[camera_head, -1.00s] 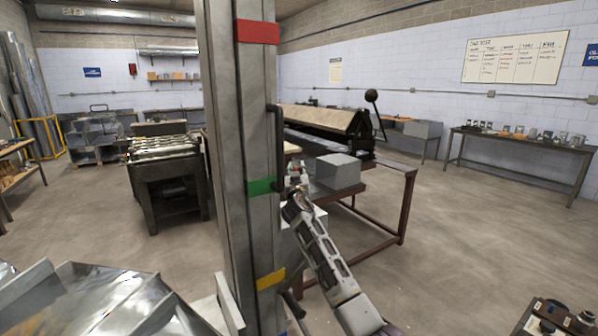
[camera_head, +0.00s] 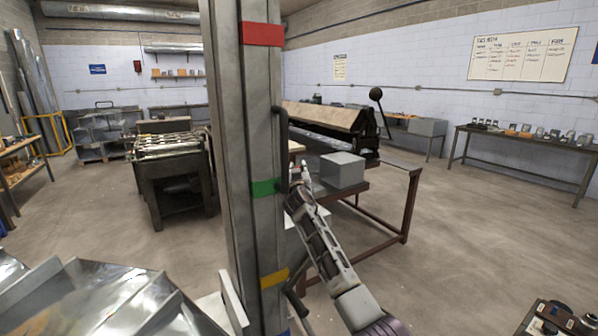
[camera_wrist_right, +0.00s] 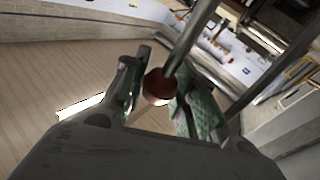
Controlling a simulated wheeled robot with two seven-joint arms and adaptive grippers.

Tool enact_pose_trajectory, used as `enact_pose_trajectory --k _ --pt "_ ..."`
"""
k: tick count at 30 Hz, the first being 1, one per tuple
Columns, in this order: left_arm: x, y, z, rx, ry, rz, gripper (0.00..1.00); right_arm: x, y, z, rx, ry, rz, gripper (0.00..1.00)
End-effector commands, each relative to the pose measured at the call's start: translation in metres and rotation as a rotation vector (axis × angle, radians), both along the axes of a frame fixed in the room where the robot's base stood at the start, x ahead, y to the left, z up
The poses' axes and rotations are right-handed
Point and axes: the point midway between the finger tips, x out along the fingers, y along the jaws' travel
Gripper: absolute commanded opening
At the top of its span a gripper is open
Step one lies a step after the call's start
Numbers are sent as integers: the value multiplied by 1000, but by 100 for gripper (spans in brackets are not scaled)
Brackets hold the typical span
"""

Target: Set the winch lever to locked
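The winch lever shows in the right wrist view as a metal rod (camera_wrist_right: 190,42) ending in a red ball knob (camera_wrist_right: 158,88). The knob lies between the fingers of my right gripper (camera_wrist_right: 160,92). It overlaps the right-hand finger in the picture; I cannot tell whether both fingers press on it. In the head view my right gripper (camera_head: 297,178) is beside the tall grey post (camera_head: 235,120), near its green band (camera_head: 266,187). The lever cannot be made out clearly there. My left gripper is not in view.
The post also carries a red band (camera_head: 262,34) and a yellow band (camera_head: 274,277). A grey box (camera_head: 343,170) sits on a brown-framed bench behind my right gripper. Shiny sheet metal (camera_head: 90,300) fills the lower left. Open floor (camera_head: 480,230) lies to the right.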

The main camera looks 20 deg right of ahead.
Motion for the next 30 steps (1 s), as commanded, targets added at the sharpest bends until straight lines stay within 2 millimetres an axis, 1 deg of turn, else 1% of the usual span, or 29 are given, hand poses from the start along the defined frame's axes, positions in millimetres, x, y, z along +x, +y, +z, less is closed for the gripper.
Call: enact_pose_trajectory --k 1,5,15,20,30 --pt "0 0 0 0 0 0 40 1 2 -5 2 8 2 35" --pt "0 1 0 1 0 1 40 0 2 -4 1 6 2 51" --pt "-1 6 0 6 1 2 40 0 0 -1 -1 1 0 51" --pt "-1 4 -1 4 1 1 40 0 0 -1 0 -1 0 51" --pt "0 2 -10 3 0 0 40 -7 -2 -2 6 -51 -1 51"
